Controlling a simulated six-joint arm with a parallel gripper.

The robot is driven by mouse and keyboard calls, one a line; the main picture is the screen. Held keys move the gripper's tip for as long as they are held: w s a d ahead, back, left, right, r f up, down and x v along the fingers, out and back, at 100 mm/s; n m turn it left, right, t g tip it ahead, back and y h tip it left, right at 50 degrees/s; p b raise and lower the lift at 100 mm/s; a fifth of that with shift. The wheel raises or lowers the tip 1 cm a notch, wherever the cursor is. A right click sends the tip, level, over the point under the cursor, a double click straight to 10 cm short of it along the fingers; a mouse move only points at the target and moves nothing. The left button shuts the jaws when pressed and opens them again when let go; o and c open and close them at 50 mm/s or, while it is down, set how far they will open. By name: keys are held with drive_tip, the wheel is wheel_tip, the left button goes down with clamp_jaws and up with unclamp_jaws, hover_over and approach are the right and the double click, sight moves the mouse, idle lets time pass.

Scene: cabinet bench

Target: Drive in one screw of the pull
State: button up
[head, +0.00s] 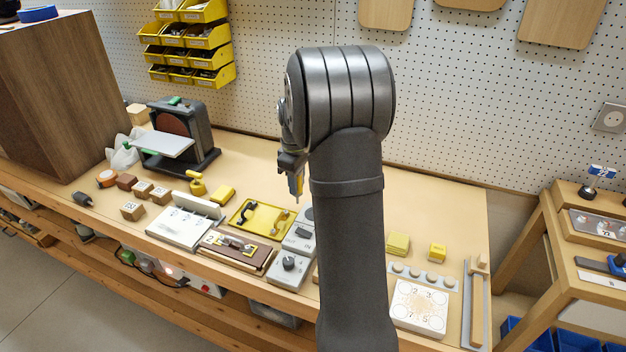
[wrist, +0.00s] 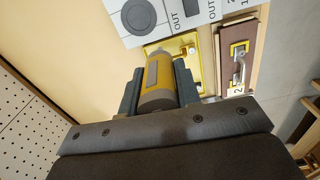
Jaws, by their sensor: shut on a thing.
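My gripper (head: 292,168) hangs above the bench and is shut on a yellow-and-grey powered screwdriver (head: 297,186), its thin bit pointing down. In the wrist view the screwdriver (wrist: 158,82) lies between the two dark fingers. A brown wooden front (head: 213,252) lies on the bench with a pull (head: 236,246) on a yellow jig; this pull (wrist: 238,66) also shows in the wrist view. The screwdriver is above and to the right of it, apart from it.
A grey unit with a knob and an OUT label (head: 280,281) stands right of the brown front. A white box (head: 176,231), small wooden blocks (head: 132,211) and a sander (head: 181,135) stand left. A numbered white box (head: 418,308) stands right. Bench behind the tray looks clear.

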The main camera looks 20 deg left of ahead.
drive_tip(key=s+a+f+n, duration=0.1)
drive_tip(key=s+a+n, duration=0.6)
drive_tip(key=s+a, duration=0.9)
drive_tip(key=shift+w+a+f, duration=0.15)
drive_tip(key=shift+f, duration=0.55)
drive_tip(key=shift+w+a+f, duration=0.15)
drive_tip(key=shift+a+f, duration=0.05)
drive_tip(key=shift+f, duration=0.55)
drive_tip(key=shift+w+a+f, duration=0.15)
drive_tip(key=shift+f, duration=0.55)
drive_tip(key=shift+f, duration=0.65)
idle(0.5)
wheel_tip(320, 180, up, 6)
idle(1.0)
